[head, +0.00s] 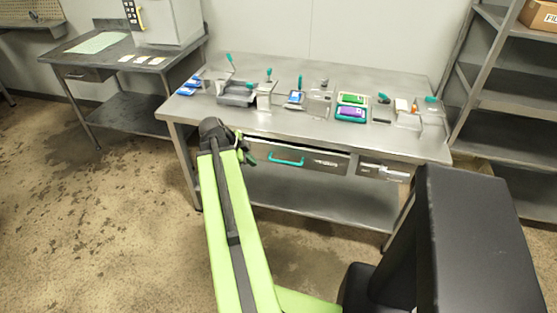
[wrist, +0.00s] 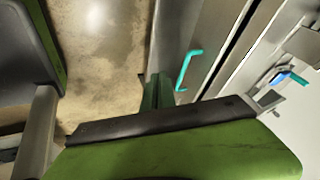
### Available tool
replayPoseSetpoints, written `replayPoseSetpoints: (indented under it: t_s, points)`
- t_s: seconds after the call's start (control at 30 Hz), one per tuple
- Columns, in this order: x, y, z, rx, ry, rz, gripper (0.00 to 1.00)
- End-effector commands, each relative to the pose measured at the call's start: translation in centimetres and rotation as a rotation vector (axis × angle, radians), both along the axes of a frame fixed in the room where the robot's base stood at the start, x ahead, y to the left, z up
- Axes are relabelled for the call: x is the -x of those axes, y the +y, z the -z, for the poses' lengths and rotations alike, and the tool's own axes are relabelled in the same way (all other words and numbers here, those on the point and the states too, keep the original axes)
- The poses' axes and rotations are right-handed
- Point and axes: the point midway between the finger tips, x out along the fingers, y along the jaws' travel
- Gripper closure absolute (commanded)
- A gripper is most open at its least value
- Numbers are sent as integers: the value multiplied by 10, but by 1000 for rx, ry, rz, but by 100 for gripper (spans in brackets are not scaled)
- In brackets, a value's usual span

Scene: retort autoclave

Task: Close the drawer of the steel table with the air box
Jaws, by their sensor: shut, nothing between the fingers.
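The middle steel table (head: 300,122) has a wide drawer with a teal handle (head: 287,161) under its top. A dark gap shows above the drawer front (head: 325,163), so it seems to stand out a little. The teal handle also shows in the wrist view (wrist: 187,70), just right of my gripper (wrist: 157,92). My gripper (head: 246,156) is shut and empty, by the left end of the drawer; I cannot tell whether it touches the front. I cannot tell which thing is the air box.
A smaller drawer (head: 384,172) is at the table's right. Small fixtures and trays (head: 352,107) cover the tabletop. A second table (head: 120,52) with a pale cabinet (head: 168,20) stands left; shelving (head: 510,95) stands right. The floor (head: 100,220) at front left is clear.

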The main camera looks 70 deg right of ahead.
Motion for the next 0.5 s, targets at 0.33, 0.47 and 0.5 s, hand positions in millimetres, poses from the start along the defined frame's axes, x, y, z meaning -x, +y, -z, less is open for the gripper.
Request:
replayPoseSetpoints:
  t_s: [0.33,0.47,0.5]
  points:
    - [49,-28,-2,83,-46,207,100]
    - [53,-36,18,82,-46,205,100]
    - [56,-40,26,81,-46,205,100]
